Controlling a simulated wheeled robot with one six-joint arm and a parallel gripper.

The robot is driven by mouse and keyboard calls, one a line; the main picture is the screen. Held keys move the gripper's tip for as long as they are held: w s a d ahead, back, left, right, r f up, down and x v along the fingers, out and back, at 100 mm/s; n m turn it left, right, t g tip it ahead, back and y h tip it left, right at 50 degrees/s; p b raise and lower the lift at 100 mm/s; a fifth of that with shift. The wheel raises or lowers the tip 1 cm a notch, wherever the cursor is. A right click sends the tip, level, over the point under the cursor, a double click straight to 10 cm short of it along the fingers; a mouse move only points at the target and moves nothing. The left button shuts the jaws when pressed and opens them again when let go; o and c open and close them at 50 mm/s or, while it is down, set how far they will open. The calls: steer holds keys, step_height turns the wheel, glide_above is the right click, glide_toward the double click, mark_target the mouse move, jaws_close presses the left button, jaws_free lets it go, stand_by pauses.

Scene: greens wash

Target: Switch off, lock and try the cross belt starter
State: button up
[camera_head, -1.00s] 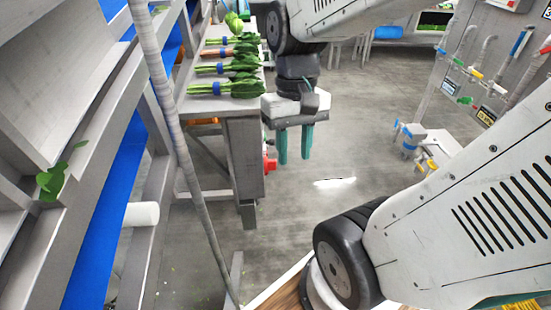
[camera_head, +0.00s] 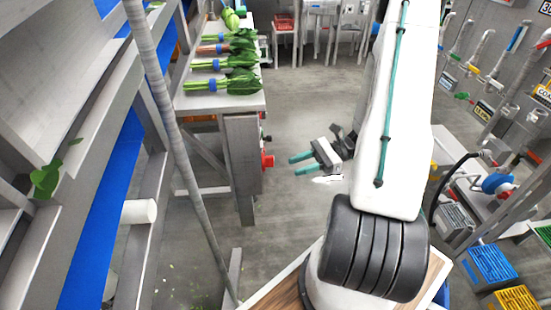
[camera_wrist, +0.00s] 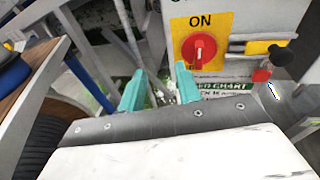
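The starter box (camera_wrist: 240,20) is at the upper right of the wrist view. Its red rotary knob (camera_wrist: 198,50) sits on a yellow plate under the word ON, its pale mark roughly upright. Right of it are a yellow strip (camera_wrist: 262,46), a black round-ended part (camera_wrist: 282,57) and a small red piece (camera_wrist: 262,76); I cannot tell whether that is a lock. In the head view, a red part (camera_head: 267,161) shows on the bench's side. My gripper (camera_head: 293,166) points left towards it, apart from it. In the wrist view its teal fingers (camera_wrist: 158,88) are apart and empty, below-left of the knob.
The bench (camera_head: 240,125) carries several bunches of greens (camera_head: 222,85). A grey pole (camera_head: 172,130) and blue-lined frame stand at left. A green chart label (camera_wrist: 222,88) is below the knob. Blue and yellow crates (camera_head: 490,268) stand at lower right. The middle floor is clear.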

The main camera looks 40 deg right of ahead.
mark_target(268, 162)
steer(key=w+d+f+m+t, duration=0.1)
steer(key=w+d+m+t, duration=0.2)
steer(key=t, duration=0.1)
steer(key=x, duration=0.7)
steer(key=shift+w+a, duration=0.2)
steer(key=shift+w, duration=0.15)
steer(key=shift+f, duration=0.1)
jaws_close()
